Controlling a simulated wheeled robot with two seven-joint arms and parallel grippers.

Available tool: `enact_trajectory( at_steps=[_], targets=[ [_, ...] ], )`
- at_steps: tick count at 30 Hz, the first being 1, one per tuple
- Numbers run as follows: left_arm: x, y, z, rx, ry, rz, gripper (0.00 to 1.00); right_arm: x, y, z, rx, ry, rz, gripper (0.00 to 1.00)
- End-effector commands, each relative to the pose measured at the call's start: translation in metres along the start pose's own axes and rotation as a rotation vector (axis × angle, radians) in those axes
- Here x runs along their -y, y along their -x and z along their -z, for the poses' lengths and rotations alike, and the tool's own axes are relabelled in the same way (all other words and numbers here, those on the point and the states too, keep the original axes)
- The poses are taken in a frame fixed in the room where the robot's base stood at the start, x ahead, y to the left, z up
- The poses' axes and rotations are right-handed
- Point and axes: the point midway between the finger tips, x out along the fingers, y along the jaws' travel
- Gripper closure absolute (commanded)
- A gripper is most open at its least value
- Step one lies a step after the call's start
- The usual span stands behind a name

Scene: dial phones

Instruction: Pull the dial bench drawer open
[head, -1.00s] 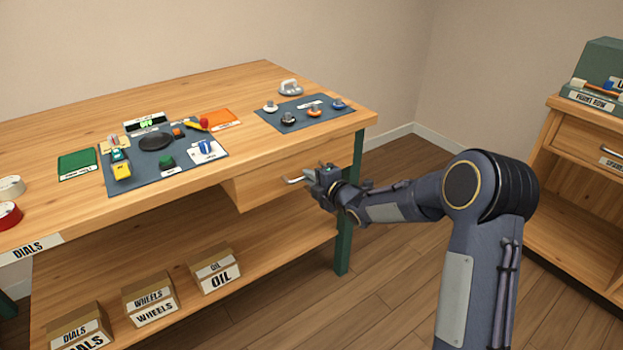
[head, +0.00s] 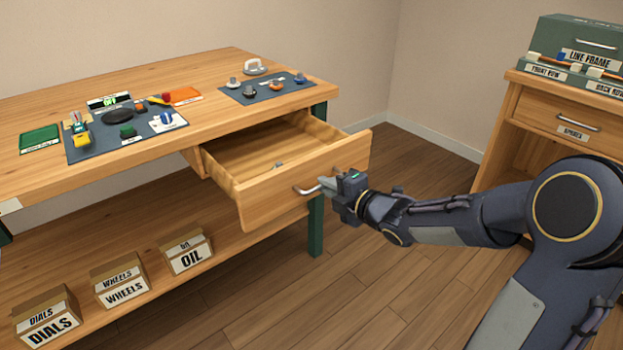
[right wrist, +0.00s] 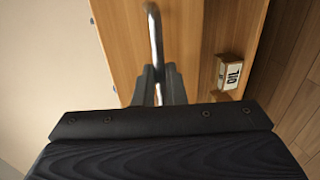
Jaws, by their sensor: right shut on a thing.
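The wooden drawer (head: 290,196) of the dial bench (head: 190,80) stands well out from under the bench top, and its inside shows. A small grey item (head: 278,166) lies in it, too small to name. My right gripper (head: 328,187) is shut on the drawer's metal bar handle (head: 305,191). In the right wrist view the handle (right wrist: 154,40) runs between the two fingers (right wrist: 160,88), in front of the wooden drawer front (right wrist: 120,35). My left gripper is in neither view.
Phone parts lie on dark mats (head: 265,88) on the bench top. Boxes marked DIALS (head: 45,315), WHEELS (head: 122,280) and OIL (head: 188,252) stand on the lower shelf. A wooden cabinet (head: 550,108) stands at the right. Floor (head: 350,290) before the drawer is clear.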

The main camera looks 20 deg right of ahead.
Motion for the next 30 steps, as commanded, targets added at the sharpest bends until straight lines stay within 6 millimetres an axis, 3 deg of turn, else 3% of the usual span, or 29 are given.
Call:
enact_trajectory(
  at_steps=[3, 9, 23, 24, 28, 30],
  targets=[
    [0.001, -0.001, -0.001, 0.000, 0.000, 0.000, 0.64, 0.005, 0.018, -0.001, 0.002, -0.001, 0.003, 1.00],
    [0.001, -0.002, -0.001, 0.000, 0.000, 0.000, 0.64, 0.008, 0.035, -0.001, 0.001, -0.001, 0.002, 1.00],
    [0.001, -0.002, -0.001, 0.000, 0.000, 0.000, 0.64, 0.009, 0.039, 0.000, 0.000, -0.001, 0.003, 1.00],
    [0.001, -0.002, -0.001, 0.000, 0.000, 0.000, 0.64, 0.009, 0.039, 0.000, 0.000, -0.001, 0.003, 0.87],
    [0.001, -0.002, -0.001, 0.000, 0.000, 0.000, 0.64, 0.009, 0.039, 0.000, 0.000, -0.001, 0.002, 0.70],
    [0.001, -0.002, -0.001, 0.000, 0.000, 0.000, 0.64, 0.009, 0.039, 0.000, 0.000, -0.001, 0.002, 0.68]
  ],
)
